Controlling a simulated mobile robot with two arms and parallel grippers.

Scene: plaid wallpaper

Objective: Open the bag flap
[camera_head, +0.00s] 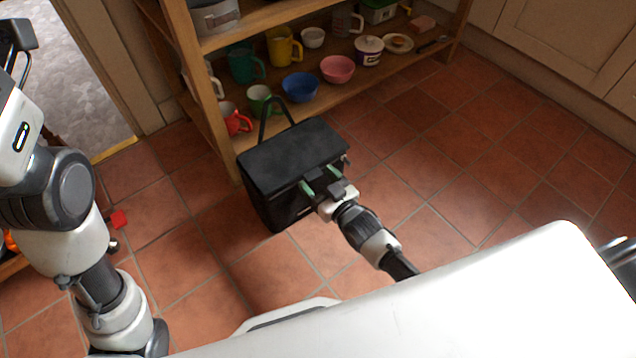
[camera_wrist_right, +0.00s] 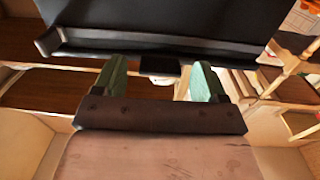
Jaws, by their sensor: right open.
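A black bag (camera_head: 268,205) stands on the tiled floor in front of the shelf, its dark handle (camera_head: 263,118) upright at the back. Its flap (camera_head: 290,155) lies over the top, closed as far as I can see. My right gripper (camera_head: 322,188) is at the bag's front right side, open, with green fingertips by the flap's front edge. In the right wrist view the gripper (camera_wrist_right: 158,80) has its fingers apart, just below the flap's edge (camera_wrist_right: 150,45). A small dark tab (camera_wrist_right: 160,66) shows between the fingertips. I cannot tell whether they touch. My left gripper is not in view.
A wooden shelf (camera_head: 215,110) behind the bag holds mugs, a blue bowl (camera_head: 300,87), a pink bowl (camera_head: 337,69) and other crockery. Free tiled floor (camera_head: 470,160) lies to the right. A small red object (camera_head: 119,219) lies at the left.

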